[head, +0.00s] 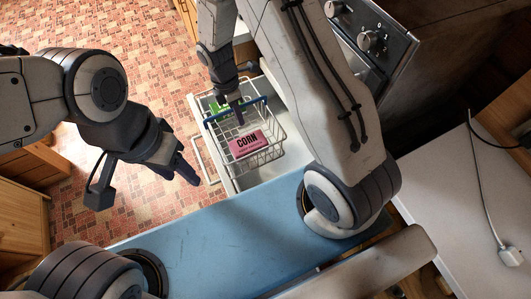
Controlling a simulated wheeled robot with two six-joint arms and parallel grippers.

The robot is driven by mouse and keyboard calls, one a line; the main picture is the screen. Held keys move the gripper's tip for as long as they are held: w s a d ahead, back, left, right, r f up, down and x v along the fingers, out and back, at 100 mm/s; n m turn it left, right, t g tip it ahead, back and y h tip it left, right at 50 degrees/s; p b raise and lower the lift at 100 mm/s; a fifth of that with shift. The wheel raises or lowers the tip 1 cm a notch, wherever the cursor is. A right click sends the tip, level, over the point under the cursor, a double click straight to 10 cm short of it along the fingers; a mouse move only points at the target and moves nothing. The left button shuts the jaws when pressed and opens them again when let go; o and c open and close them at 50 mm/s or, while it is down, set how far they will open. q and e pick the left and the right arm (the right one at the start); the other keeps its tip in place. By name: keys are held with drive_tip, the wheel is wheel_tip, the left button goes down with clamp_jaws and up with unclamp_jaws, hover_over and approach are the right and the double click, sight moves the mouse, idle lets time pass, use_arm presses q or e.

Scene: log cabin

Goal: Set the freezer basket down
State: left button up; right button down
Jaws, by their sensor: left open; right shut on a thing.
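My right gripper (238,112) reaches down from above and is shut on the basket's handle. I cannot tell whether the basket's underside touches anything. My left gripper (146,187) is open and empty, apart from the basket, to its left over the floor.
A stove front with knobs (367,41) stands at the upper right. A white surface with a cable and plug (510,256) lies at the right. Wooden cabinets (20,215) line the left edge. The tiled floor (140,40) is clear at the upper left.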

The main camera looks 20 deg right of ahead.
sight(255, 123)
drive_tip(key=d+f+b, duration=0.1)
drive_tip(key=f+b, duration=0.1)
drive_tip(key=f, duration=0.1)
drive_tip(key=w+d+f+b, duration=0.1)
drive_tip(key=d+f+b, duration=0.1)
drive_tip(key=f, duration=0.1)
drive_tip(key=w+d+f+b, duration=0.1)
drive_tip(key=d+f+b, duration=0.1)
drive_tip(key=shift+d+f, duration=0.25)
drive_tip(key=shift+f, duration=0.15)
wheel_tip(255, 123, down, 10)
drive_tip(key=shift+p, duration=0.35)
drive_tip(key=c, duration=0.9)
unclamp_jaws()
